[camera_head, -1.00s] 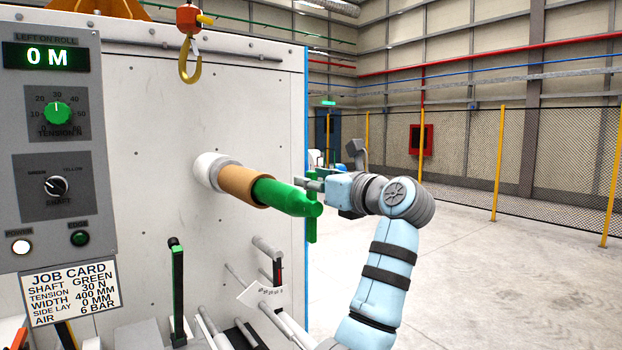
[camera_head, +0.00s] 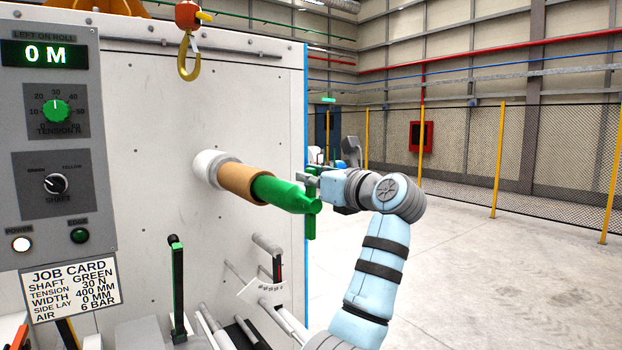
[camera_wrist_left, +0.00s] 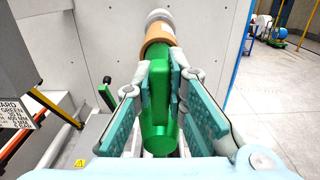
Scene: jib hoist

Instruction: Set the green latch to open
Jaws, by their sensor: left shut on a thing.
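The green latch (camera_head: 311,226) is an upright bar at the free end of the green shaft (camera_head: 280,192), which sticks out of the white machine wall through a brown core (camera_head: 240,181). In the left wrist view the latch (camera_wrist_left: 158,125) stands between the finger pads and points down, roughly upright. My left gripper (camera_head: 309,187) is at the shaft end, shut on the latch; its fingers also show in the left wrist view (camera_wrist_left: 160,95). The far side of the latch is hidden. My right gripper is out of view.
A control panel (camera_head: 92,150) with dials and a job card (camera_head: 70,290) stands at the left. A yellow hook (camera_head: 188,58) hangs above the shaft. A green-striped lever (camera_head: 177,290) and pale bars stand below. Open floor (camera_head: 480,270) lies to the right.

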